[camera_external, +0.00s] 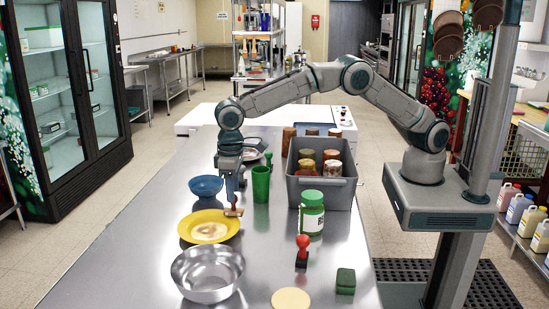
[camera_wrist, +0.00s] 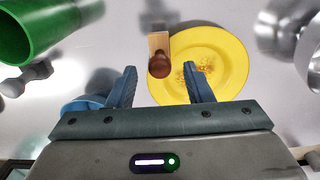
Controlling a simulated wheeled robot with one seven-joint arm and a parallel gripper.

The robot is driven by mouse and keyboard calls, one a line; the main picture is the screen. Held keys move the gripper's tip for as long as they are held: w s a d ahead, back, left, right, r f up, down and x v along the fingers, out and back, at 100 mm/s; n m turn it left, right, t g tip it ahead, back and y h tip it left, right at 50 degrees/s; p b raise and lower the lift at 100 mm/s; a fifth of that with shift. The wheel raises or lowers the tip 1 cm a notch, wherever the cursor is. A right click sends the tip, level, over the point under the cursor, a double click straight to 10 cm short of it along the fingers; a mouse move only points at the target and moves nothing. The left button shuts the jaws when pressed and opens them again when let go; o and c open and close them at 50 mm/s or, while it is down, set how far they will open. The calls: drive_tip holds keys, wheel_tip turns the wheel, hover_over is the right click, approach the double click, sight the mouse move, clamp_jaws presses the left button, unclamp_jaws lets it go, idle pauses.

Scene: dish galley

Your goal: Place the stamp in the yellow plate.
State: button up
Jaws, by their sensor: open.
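A wooden stamp with a tan block base and brown knob stands at the yellow plate's right edge in the external view (camera_external: 234,212). It shows in the wrist view (camera_wrist: 159,42), its base partly overlapping the rim; I cannot tell whether it touches the plate. The yellow plate (camera_external: 208,230) lies on the steel counter with a brownish stain in its middle; it is also in the wrist view (camera_wrist: 232,62). My gripper (camera_external: 232,195) is open and points down just above the stamp. In the wrist view its fingertips (camera_wrist: 159,72) flank the knob, with no visible grip.
A blue bowl (camera_external: 206,186) and green cup (camera_external: 261,184) stand close by. A metal bowl (camera_external: 208,275) is nearer. A green-lidded bottle (camera_external: 311,213) and grey crate (camera_external: 322,191) of jars are right. A red-knobbed stamp-like object (camera_external: 302,250) stands near a green block (camera_external: 345,281) and beige disc (camera_external: 291,300).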

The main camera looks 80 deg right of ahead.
wheel_tip(320, 180, up, 7)
drive_tip(key=shift+f, duration=0.2)
drive_tip(key=shift+d+r, duration=0.15)
drive_tip(key=shift+r, duration=0.05)
drive_tip(key=s+d+r+t, duration=0.1)
drive_tip(key=s+d+r, duration=1.1)
drive_tip(key=s+d, duration=0.3)
drive_tip(key=s+d+f, duration=0.1)
drive_tip(key=s+d, duration=0.2)
drive_tip(key=s, duration=0.4)
drive_tip(key=s+d+f+t, duration=0.1)
drive_tip(key=s+d, duration=0.3)
drive_tip(key=s, duration=0.4)
drive_tip(key=s+d+f+t, duration=0.1)
drive_tip(key=s+d+f, duration=0.2)
drive_tip(key=s, duration=0.5)
drive_tip(key=shift+d, duration=0.35)
